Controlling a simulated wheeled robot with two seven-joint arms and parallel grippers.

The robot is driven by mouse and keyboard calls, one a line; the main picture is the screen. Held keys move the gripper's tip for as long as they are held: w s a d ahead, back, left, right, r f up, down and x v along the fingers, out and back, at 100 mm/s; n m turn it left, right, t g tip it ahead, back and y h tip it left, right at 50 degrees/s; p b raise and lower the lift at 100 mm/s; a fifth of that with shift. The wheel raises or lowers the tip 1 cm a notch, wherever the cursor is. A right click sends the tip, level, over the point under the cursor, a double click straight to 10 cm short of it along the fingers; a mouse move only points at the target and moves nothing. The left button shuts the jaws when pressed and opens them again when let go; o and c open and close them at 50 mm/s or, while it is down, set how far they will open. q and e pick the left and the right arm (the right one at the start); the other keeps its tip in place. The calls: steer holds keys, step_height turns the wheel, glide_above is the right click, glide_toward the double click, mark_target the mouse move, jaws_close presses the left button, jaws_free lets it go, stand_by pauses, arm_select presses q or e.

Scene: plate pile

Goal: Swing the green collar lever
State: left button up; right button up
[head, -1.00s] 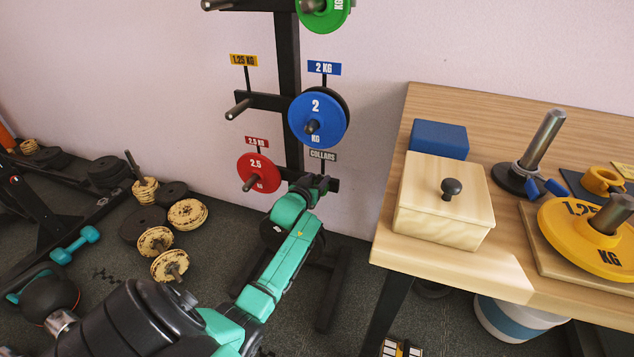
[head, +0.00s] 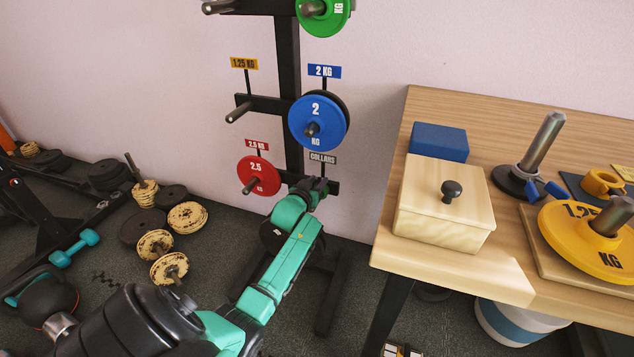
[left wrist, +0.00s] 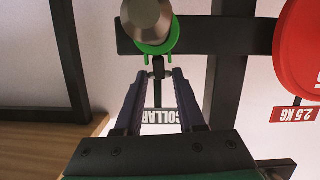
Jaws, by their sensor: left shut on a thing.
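The green collar (left wrist: 157,42) sits around a grey metal peg (left wrist: 147,18) on the black rack, seen at the top of the left wrist view. My left gripper (left wrist: 158,75) is shut at the collar's lever, a small dark piece (left wrist: 158,66) just below the ring, held between the fingertips. In the head view my left gripper (head: 314,187) is at the rack's lowest right peg, under the COLLARS sign (head: 323,158), and hides the collar there. My right gripper is in neither view.
A red 2.5 plate (head: 258,174) hangs just left of my left gripper, and a blue 2 kg plate (head: 319,123) hangs above it. A wooden table (head: 455,262) with a lidded box (head: 445,207) stands to the right. Loose weights lie on the floor at left.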

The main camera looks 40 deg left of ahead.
arm_select(q)
steer(key=shift+w+f, duration=0.2)
steer(key=shift+w, duration=0.05)
stand_by(0.4)
steer(key=shift+w+f, duration=0.2)
steer(key=shift+f, duration=0.5)
stand_by(0.8)
steer(key=shift+a, duration=0.1)
steer(key=shift+f, duration=0.1)
jaws_close()
steer(key=o, duration=0.6)
jaws_free()
